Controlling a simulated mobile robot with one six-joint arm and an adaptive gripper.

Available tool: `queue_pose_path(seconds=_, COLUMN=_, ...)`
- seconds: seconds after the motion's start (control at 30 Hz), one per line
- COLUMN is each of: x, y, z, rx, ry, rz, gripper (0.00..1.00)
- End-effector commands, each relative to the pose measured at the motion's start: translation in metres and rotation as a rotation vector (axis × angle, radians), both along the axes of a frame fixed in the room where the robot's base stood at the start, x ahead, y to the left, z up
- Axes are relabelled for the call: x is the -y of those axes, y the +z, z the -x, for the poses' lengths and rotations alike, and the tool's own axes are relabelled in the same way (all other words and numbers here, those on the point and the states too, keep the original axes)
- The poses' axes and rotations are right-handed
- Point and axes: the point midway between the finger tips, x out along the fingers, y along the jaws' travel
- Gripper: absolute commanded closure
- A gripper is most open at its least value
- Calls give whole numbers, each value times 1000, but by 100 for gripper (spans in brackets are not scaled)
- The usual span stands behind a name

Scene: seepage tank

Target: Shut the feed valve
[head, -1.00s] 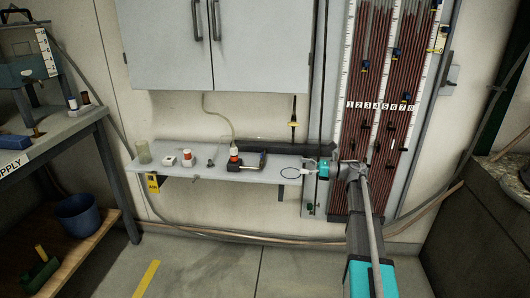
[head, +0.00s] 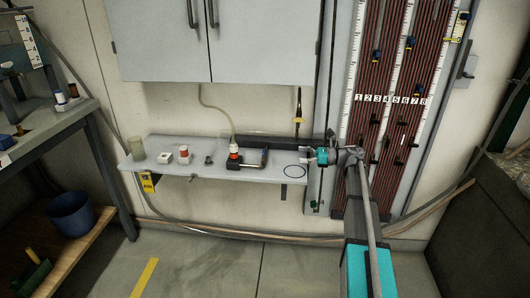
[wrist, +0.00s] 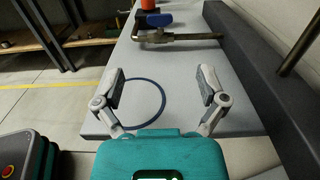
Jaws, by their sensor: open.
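I cannot tell for sure which fitting is the feed valve. On the wall shelf (head: 215,171), a dark fitting with an orange-and-white top (head: 233,158) stands under a hanging hose. A metal pipe piece beside it shows in the wrist view (wrist: 188,38), with a blue part (wrist: 158,20) on it. My gripper (head: 306,156) is at the shelf's right end. In the wrist view its two fingers (wrist: 160,85) are spread wide with nothing between them, over the shelf surface and apart from the pipe.
A thin dark-blue ring (wrist: 142,103) lies flat on the shelf near my left finger. A dark bar (wrist: 262,68) runs along the shelf's back. A grey cabinet (head: 165,50) hangs above. A numbered tube board (head: 395,100) stands at right. A workbench (head: 50,130) is at left.

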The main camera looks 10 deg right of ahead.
Motion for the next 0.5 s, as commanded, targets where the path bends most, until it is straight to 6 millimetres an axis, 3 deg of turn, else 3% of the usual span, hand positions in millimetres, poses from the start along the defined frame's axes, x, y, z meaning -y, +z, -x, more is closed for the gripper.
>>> queue_pose_path(seconds=0.27, x=-5, y=0, z=-2, rx=0, ry=-4, rz=0, gripper=9)
queue_pose_path(seconds=0.5, x=-28, y=0, z=-9, rx=0, ry=-4, rz=0, gripper=9)
